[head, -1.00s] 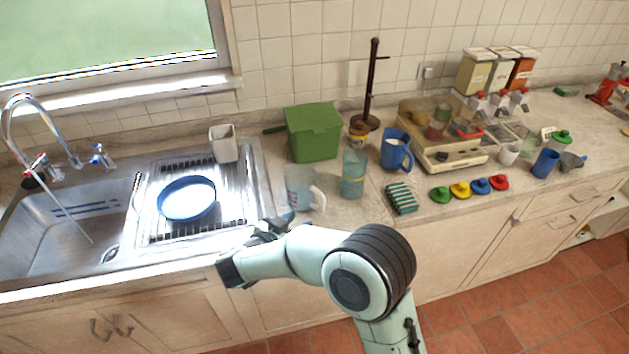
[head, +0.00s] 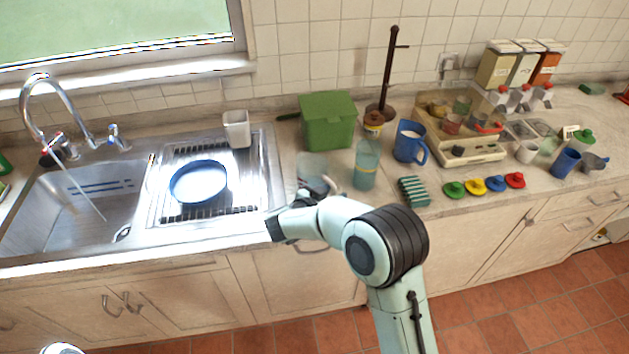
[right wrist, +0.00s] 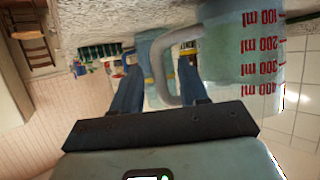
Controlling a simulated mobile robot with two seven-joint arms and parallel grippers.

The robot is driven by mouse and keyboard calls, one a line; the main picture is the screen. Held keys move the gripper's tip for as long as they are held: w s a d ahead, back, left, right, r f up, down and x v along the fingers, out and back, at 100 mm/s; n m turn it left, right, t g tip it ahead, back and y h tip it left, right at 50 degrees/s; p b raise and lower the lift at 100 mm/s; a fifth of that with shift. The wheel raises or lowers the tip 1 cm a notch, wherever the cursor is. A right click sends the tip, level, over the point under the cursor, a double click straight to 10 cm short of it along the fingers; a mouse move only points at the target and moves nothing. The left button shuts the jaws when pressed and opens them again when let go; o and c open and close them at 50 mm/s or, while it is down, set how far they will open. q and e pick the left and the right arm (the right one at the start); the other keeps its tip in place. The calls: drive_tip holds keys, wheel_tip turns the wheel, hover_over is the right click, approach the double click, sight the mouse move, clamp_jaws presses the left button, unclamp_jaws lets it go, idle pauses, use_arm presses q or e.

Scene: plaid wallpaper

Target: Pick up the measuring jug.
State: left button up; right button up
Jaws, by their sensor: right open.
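The measuring jug (head: 312,166) is clear, pale and upright on the counter just right of the draining board. In the right wrist view the jug (right wrist: 238,45) appears upside down, with red ml marks and a pale handle (right wrist: 159,72). My right gripper (head: 318,188) is at the jug's near side and partly hides its lower part and handle. In the right wrist view the fingers of the right gripper (right wrist: 160,70) are apart, with the handle showing between them. I cannot tell whether either finger touches it. My left gripper is not in view.
A teal tumbler (head: 366,166) stands close right of the jug. A green bin (head: 328,122) is behind, a blue mug (head: 409,142) and a striped sponge (head: 414,191) further right. A blue-rimmed bowl (head: 199,182) and a white cup (head: 237,130) are on the draining board (head: 256,190).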

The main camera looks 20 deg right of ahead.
drive_tip(key=shift+x, duration=1.6)
clamp_jaws()
drive_tip(key=shift+r, duration=0.15)
